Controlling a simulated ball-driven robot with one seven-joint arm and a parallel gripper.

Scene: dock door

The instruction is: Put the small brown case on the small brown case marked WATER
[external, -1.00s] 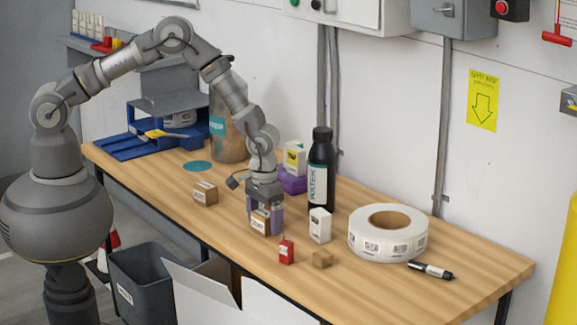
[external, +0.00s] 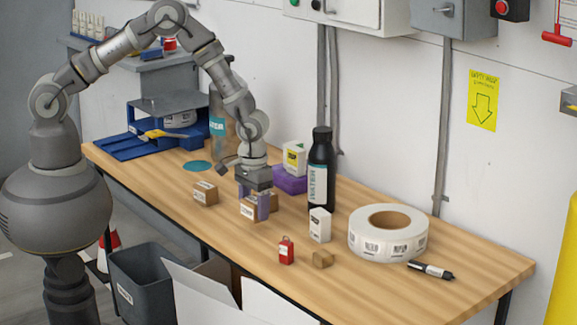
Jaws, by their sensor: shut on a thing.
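My gripper (external: 254,206), with purple fingers, is shut on a small brown case (external: 249,211) with a white label on its front. The case is at or just above the wooden table; I cannot tell if it touches. More brown surface (external: 273,200) shows right of the near finger, perhaps another case behind, partly hidden. Another small brown case (external: 205,193) with a label stands on the table to the left, apart from my gripper. The labels are too small to read surely, so I cannot tell which case is marked WATER.
A purple block (external: 290,180) is behind. The table (external: 350,285) has bare front room.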

